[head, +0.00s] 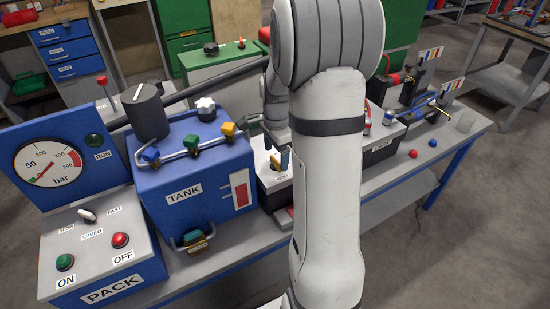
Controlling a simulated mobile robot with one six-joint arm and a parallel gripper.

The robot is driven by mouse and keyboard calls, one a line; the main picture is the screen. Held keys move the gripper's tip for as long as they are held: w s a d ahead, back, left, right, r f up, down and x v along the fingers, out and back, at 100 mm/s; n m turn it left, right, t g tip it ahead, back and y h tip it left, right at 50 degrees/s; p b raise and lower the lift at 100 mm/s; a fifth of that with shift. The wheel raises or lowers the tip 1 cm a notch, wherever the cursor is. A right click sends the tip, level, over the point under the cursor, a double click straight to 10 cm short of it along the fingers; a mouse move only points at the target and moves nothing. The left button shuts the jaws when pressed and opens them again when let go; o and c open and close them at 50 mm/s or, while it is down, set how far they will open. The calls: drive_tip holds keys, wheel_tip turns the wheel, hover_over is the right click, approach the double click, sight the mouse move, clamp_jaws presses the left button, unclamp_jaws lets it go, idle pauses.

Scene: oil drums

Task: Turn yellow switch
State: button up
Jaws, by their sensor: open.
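A small yellow switch (275,163) sits on the pale top of a low box (268,180) right of the blue TANK unit. My gripper (268,140) is just above this box, with a fingertip close to the yellow switch. Whether they touch cannot be told. The gripper is open, and my arm hides part of it and the right side of the box. A yellow valve knob (229,130) also stands on the pipe on top of the TANK unit (190,180), left of my gripper.
Left on the bench stands the PACK box (110,285) with green and red buttons, below a pressure gauge (48,165). A blue knob (151,155) is on the tank pipe. Red and blue balls (413,154) lie on the bench at right. My arm blocks the middle.

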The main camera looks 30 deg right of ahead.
sight(276, 161)
wheel_tip(276, 161, up, 5)
drive_tip(key=shift+r, duration=0.2)
drive_tip(key=shift+s, duration=0.15)
idle(0.4)
